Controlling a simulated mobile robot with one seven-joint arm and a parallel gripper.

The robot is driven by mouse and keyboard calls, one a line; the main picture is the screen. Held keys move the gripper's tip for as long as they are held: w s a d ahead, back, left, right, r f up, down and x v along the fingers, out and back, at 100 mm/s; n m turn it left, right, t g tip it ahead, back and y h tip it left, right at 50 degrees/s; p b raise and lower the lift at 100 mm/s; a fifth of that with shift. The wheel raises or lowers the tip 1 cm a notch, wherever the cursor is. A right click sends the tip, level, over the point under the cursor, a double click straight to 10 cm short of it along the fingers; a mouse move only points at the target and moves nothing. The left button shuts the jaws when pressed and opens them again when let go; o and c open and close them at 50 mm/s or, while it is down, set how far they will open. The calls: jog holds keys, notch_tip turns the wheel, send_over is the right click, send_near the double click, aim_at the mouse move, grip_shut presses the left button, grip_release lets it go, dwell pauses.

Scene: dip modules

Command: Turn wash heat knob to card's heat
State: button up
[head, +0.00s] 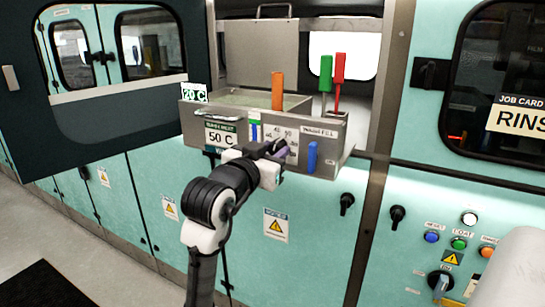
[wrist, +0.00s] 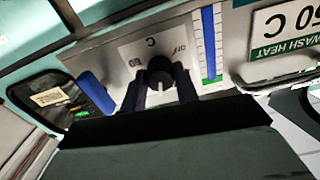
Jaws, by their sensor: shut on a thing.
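The wash heat card (head: 219,137) reads 50 C on the front of the steel tank, and it shows upside down at the right of the wrist view (wrist: 290,25). The black heat knob (wrist: 160,72) sits on a pale dial plate (wrist: 145,48) marked OFF, C and 60. Its white pointer mark points down in the wrist view. My gripper (wrist: 160,88) is shut on the knob, one dark finger on each side. In the head view, my gripper (head: 277,150) covers the knob and part of the dial, so the setting cannot be read there.
A small 20 C sign (head: 194,92) stands at the tank's left corner. A blue lever (head: 312,157) is right of the dial, close to my gripper. Orange (head: 278,91), green (head: 326,73) and red (head: 339,68) handles rise above the tank.

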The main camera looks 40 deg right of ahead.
jog(key=shift+f+m+b, duration=0.1)
jog(key=shift+m+b, duration=0.3)
jog(key=shift+m, duration=0.7)
jog(key=o, duration=1)
jog(key=b+v, duration=0.2)
jog(key=v, duration=1.2)
jog(key=shift+b, duration=0.3)
